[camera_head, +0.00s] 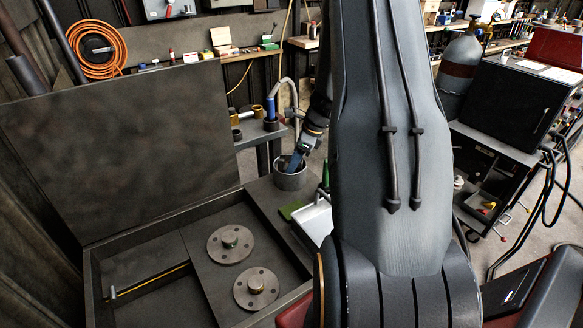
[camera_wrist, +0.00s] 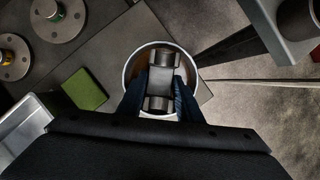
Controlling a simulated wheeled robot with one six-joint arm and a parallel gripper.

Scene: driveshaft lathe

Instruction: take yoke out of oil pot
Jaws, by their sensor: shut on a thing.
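The oil pot (camera_head: 290,176) is a grey round pot at the corner of the bench, left of my arm. In the wrist view its pale rim (camera_wrist: 134,62) rings the yoke (camera_wrist: 159,80), a grey metal piece with two round ends. My gripper (camera_wrist: 160,98) is shut on the yoke, with a blue finger on either side of it. In the head view my gripper (camera_head: 295,161) points down into the pot's mouth, and the yoke is hidden there. I cannot tell how high the yoke sits relative to the rim.
Two round flanges (camera_head: 230,243) (camera_head: 256,288) lie in the open metal box (camera_head: 170,224) at left, whose lid (camera_head: 130,140) stands up behind. A green pad (camera_wrist: 85,89) and a white tray (camera_wrist: 22,125) lie beside the pot. A blue bottle-like item (camera_head: 271,109) stands behind it.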

